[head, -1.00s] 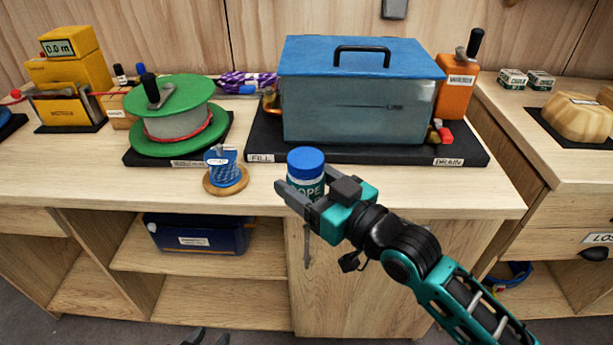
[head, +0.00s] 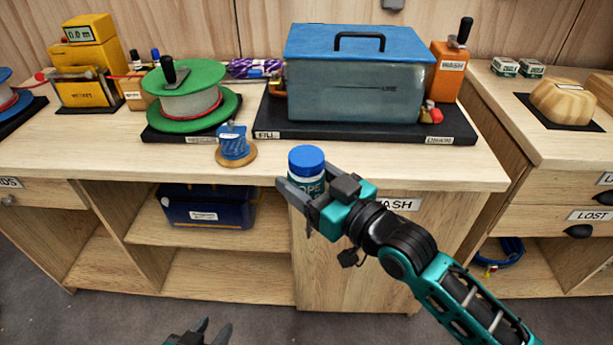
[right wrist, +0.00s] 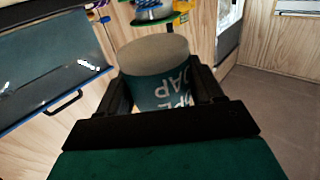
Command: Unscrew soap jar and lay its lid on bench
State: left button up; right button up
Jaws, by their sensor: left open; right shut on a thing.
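The soap jar (head: 311,188) is dark with pale lettering and wears a blue lid (head: 306,159) on top. My right gripper (head: 298,193) is shut around the jar's body and holds it upright at the bench's front edge. In the right wrist view the jar (right wrist: 163,85) sits between both fingers, its lettering upside down and a grey-brown round end showing. My left gripper (head: 208,332) is open and empty, low at the bottom edge of the head view, well below the jar. The bench (head: 400,165) has a pale wooden top.
A blue-lidded wash tank (head: 355,90) stands on a black base behind the jar. The front bench strip right of the jar is clear. Open shelves below hold a blue box (head: 207,206).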

jog(key=o, duration=0.6)
jog(key=c, duration=1)
jog(key=shift+o, duration=0.2)
jog(key=shift+r, duration=0.1)
jog(key=shift+s+d+r+h, duration=0.1)
jog(key=shift+d+r+h, duration=0.1)
jog(key=shift+d+h, duration=0.1)
jog(key=s+d+m+t+h, duration=0.2)
jog(key=d+m+h, duration=0.2)
jog(key=d, duration=0.5)
jog(key=s+d+f+m+t+h, duration=0.1)
jog(key=s+d+m+t+h, duration=0.2)
jog(key=d+h, duration=0.5)
jog(key=shift+s+d+f+m, duration=0.15)
jog(key=shift+d+f+m, duration=0.1)
jog(key=shift+d+m, duration=0.65)
